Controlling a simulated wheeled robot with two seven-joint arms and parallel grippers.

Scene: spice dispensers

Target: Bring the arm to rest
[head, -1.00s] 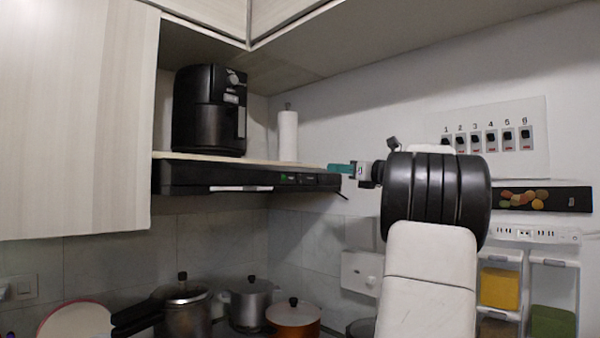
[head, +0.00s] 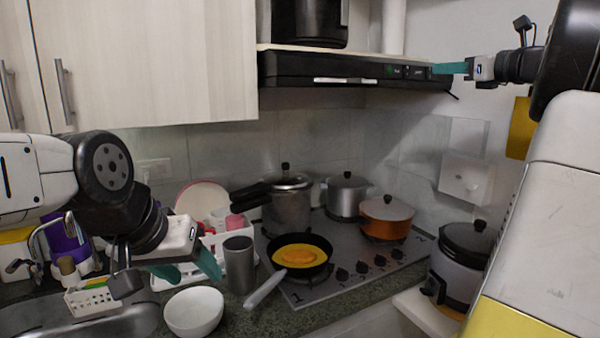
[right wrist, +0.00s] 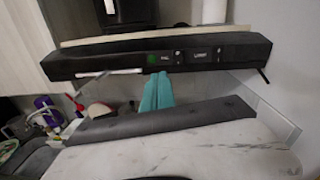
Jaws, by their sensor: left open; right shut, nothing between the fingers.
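My right gripper (head: 450,68) is raised at the upper right of the head view, in front of the black range hood's right end. Its teal fingers are together with nothing between them. In the right wrist view the same fingers (right wrist: 157,92) show just below the hood's front panel; whether they touch it cannot be told. My left gripper (head: 188,268) is low at the left of the head view, above the counter by the white bowl (head: 194,311). Its teal fingers are spread and empty.
The range hood (head: 290,68) spans the upper middle. Below it, a pan (head: 299,255) with yellow food, a steel pot (head: 347,195) and an orange pot (head: 386,217) stand on the stove. A grey cup (head: 238,265) stands near my left gripper. A cooker (head: 462,258) is at right.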

